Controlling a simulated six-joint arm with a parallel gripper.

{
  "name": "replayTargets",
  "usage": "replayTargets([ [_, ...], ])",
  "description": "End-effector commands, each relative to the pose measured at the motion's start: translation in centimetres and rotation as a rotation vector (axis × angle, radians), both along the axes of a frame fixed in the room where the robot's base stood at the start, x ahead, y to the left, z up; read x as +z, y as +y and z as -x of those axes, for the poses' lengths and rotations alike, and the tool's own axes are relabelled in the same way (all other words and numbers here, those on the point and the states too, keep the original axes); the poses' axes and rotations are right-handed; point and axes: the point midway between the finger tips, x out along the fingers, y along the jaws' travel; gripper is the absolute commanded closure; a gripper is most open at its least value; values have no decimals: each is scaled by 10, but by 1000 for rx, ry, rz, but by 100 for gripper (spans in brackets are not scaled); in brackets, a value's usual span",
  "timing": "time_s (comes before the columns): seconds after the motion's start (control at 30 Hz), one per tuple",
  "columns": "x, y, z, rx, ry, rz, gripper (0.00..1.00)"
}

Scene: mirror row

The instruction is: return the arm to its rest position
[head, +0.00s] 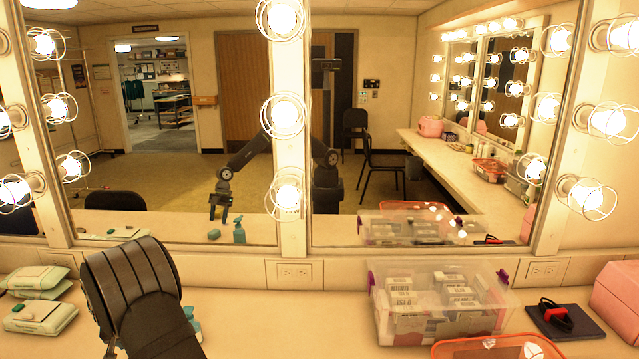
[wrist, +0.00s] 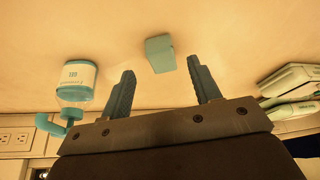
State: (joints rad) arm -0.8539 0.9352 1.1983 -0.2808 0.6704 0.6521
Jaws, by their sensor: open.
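My gripper (wrist: 160,66) is open in the wrist view, its two dark fingers apart with nothing between them. A small teal block (wrist: 160,54) lies on the counter beyond the fingertips, apart from them. A pump bottle (wrist: 77,80) with a teal top and pale label stands to the left of the fingers in the wrist view. In the head view my arm covers the gripper and the block; only a sliver of the bottle (head: 191,318) shows beside it. The mirror reflects my arm with the gripper pointing down above the block.
Wipe packs (head: 42,315) lie at the left of the counter. A clear bin (head: 440,335) of labelled boxes stands right of centre. An orange-rimmed container (head: 450,349), a dark pad (head: 545,318) and a pink case (head: 617,300) are at the right. The bulb-lined mirror stands behind.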

Motion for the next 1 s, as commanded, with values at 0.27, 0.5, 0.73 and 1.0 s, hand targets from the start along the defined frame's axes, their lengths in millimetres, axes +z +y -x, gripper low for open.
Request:
replayTargets([
  [0.27,50,-7,19,0,-2,-3,43],
  [0.5,38,-7,16,-2,2,2,43],
  [0.73,0,0,0,0,1,2,43],
  [1.0,-45,6,-17,-1,1,1,43],
])
